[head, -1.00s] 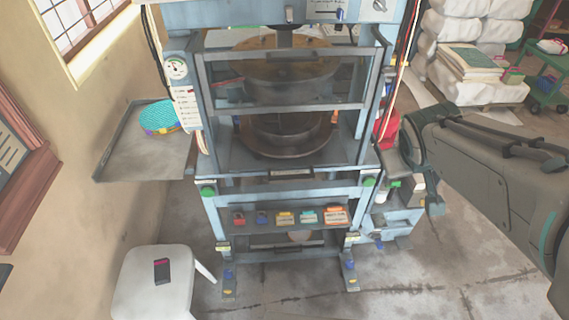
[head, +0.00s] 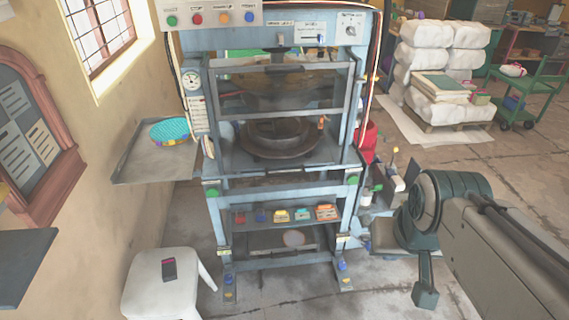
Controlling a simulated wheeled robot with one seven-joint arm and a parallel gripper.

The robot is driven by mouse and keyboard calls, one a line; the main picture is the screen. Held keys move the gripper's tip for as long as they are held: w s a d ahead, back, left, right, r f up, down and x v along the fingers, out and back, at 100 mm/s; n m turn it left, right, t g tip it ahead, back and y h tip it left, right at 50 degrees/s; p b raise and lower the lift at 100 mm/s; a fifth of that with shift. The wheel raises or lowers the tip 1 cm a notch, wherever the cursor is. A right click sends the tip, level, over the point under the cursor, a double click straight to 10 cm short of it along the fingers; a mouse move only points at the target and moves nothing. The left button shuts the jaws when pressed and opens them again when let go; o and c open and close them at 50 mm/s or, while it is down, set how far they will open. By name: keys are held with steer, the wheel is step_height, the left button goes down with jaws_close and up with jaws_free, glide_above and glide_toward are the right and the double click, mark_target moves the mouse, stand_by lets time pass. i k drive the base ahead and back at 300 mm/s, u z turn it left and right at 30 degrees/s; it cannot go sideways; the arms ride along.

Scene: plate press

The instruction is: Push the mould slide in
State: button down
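The press (head: 284,180) is a pale blue frame in the middle of the head view. A dark round mould (head: 281,148) sits on its lower bed, inside the frame and behind its front bars. I cannot tell where the mould slide ends or how far out it stands. An upper dark round part shows above it, behind a see-through guard (head: 285,92). My arm comes in from the right, and its dark green end (head: 426,284) hangs to the right of the press, apart from it. I cannot make out the gripper's fingers clearly or anything held.
A grey side tray (head: 150,168) at the left holds a turquoise-topped round stack (head: 170,131). A white stool (head: 165,285) with a dark handset stands at front left. Colour-marked items lie on the press's lower shelf. Sacks (head: 440,60) and a green trolley (head: 530,90) stand at back right.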

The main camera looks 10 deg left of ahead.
mark_target(266, 144)
steer(key=z, duration=0.3)
steer(key=i, duration=1.35)
steer(key=u, duration=0.3)
